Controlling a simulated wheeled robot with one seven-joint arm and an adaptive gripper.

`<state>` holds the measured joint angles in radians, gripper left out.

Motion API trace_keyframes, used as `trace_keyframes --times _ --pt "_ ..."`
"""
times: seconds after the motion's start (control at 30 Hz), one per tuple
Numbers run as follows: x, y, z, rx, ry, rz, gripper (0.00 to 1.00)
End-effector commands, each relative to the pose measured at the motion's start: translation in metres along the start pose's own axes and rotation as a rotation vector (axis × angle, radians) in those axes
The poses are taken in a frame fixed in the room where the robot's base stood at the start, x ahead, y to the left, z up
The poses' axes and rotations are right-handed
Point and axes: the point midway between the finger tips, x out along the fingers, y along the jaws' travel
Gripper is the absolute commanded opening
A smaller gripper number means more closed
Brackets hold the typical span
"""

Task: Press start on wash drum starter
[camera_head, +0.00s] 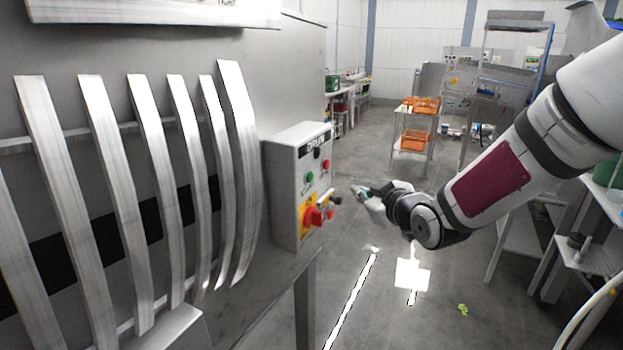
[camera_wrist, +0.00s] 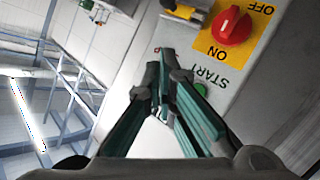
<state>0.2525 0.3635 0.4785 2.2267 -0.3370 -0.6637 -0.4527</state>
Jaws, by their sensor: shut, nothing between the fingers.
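The wash drum starter (camera_head: 283,190) is a grey control box on the side of the drum machine. Its green start button (camera_head: 309,177) is on the front face, above a red rotary switch (camera_head: 313,216) on a yellow plate. My gripper (camera_head: 356,190) is shut and empty, to the right of the box and apart from it in the head view. In the wrist view, where the panel appears upside down, my teal fingers (camera_wrist: 160,62) are together. The green button (camera_wrist: 201,89) is partly hidden by a finger, below the START label (camera_wrist: 213,77).
Curved metal slats (camera_head: 147,200) line the machine at left. Orange crates (camera_head: 415,140) stand on a rack farther back. The floor between is mostly clear.

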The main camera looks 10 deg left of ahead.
Motion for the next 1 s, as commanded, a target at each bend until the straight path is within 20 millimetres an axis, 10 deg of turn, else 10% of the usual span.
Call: trace_keyframes --times 1.0 --pt "0.061 -0.045 -0.044 0.0 -0.001 0.0 0.0"
